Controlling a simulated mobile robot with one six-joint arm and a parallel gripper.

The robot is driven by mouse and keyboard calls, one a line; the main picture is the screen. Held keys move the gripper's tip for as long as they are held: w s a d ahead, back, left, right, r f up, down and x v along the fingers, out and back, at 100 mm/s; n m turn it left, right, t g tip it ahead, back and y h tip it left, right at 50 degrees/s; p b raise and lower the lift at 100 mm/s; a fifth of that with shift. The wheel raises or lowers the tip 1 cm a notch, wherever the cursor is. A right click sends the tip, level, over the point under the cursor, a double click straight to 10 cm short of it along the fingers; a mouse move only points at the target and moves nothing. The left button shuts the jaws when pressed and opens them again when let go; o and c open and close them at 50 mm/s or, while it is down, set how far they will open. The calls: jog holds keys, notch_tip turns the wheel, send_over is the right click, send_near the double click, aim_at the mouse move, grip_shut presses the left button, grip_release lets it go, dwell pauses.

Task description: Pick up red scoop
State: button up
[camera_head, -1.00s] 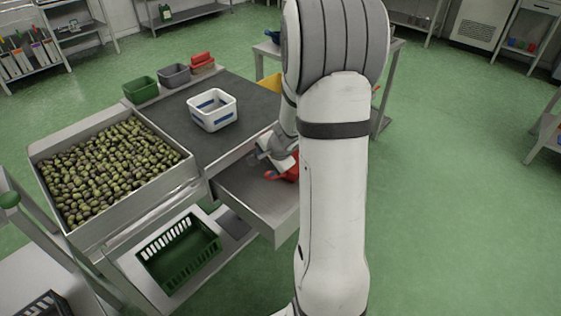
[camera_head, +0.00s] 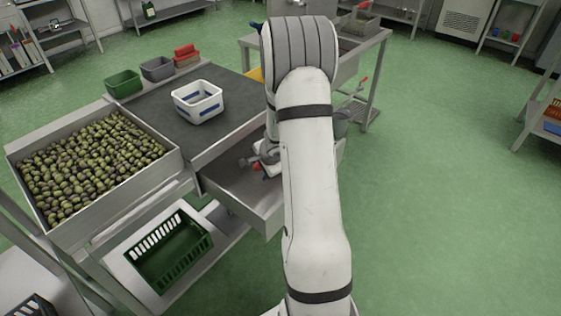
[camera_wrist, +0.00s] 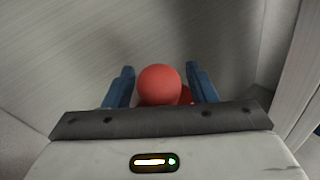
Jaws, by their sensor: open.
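The red scoop (camera_wrist: 159,85) lies in the open metal drawer (camera_head: 226,188). In the wrist view its rounded red end shows between the two blue fingers of my gripper (camera_wrist: 160,86), with more red behind it partly covered by the gripper body. The fingers stand apart on either side of the red part, with a gap on both sides. In the head view only a small red bit of the scoop (camera_head: 257,166) shows beside my gripper; my arm hides the rest.
A white and blue container (camera_head: 198,102) stands on the dark worktop (camera_head: 150,100) above the drawer. A tray of olives (camera_head: 85,165) is at left. A green crate (camera_head: 172,250) sits below. The drawer walls surround my gripper.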

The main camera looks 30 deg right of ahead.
jog(key=shift+c, duration=0.5)
grip_shut()
